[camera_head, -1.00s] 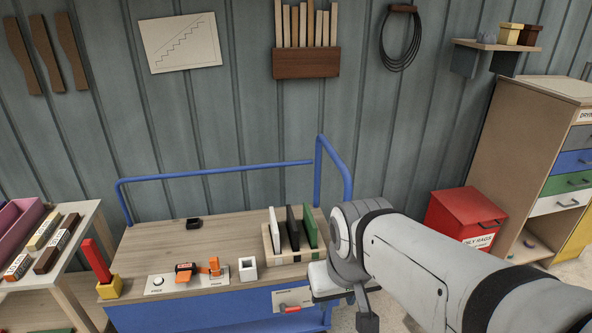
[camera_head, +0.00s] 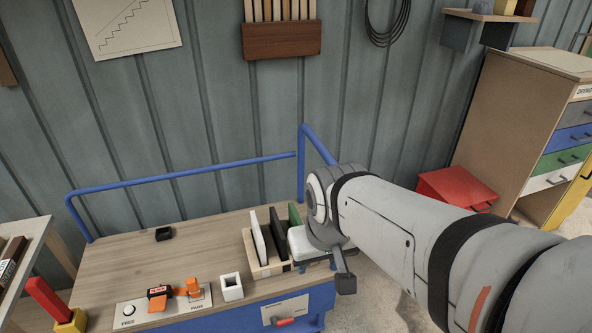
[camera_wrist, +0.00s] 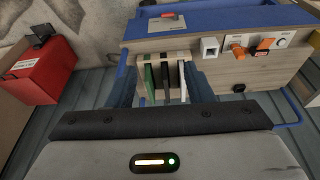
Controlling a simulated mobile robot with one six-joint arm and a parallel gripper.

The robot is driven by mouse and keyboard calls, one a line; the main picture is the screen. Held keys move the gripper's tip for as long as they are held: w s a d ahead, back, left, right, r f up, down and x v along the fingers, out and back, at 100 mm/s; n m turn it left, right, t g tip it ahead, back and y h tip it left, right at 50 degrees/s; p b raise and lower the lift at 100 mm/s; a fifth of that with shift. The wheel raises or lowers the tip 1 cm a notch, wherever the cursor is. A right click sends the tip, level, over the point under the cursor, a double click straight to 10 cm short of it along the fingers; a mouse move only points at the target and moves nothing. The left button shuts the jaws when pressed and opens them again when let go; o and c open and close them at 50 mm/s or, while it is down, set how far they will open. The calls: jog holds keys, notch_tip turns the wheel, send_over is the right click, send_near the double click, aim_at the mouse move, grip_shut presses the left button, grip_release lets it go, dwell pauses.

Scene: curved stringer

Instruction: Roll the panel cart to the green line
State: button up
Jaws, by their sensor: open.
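The panel cart (camera_head: 120,262) has a wooden top, a blue body and a blue rail (camera_head: 180,175). On its top a wooden rack (camera_head: 270,269) holds a white, a black and a green panel (camera_head: 294,214) upright. A strip marked FREE and PARK (camera_head: 140,309) carries an orange lever (camera_head: 194,287), which sits by PARK. My gripper (camera_wrist: 162,88) is open, with its two fingers either side of the rack in the wrist view; I cannot tell that it touches anything. In the head view my arm hides the fingers. I see no green line.
A red bin (camera_head: 455,188) and a drawer cabinet (camera_head: 520,130) stand to the right. A small table (camera_head: 28,250) stands left of the cart. A red-handled plate (camera_head: 287,310) is on the cart's front. A white block (camera_head: 232,288) and a black block (camera_head: 164,234) lie on top.

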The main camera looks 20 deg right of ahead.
jog(key=w+d+f+m+t+h+b, duration=0.25)
jog(key=w+d+f+t+b, duration=1.45)
jog(key=b, duration=0.9)
jog(key=w+g, duration=0.2)
jog(key=w, duration=0.7)
jog(key=shift+w+f+b, duration=0.2)
jog(key=shift+w+b, duration=0.2)
jog(key=shift+b, duration=0.05)
jog(key=shift+n+h, duration=0.25)
grip_shut()
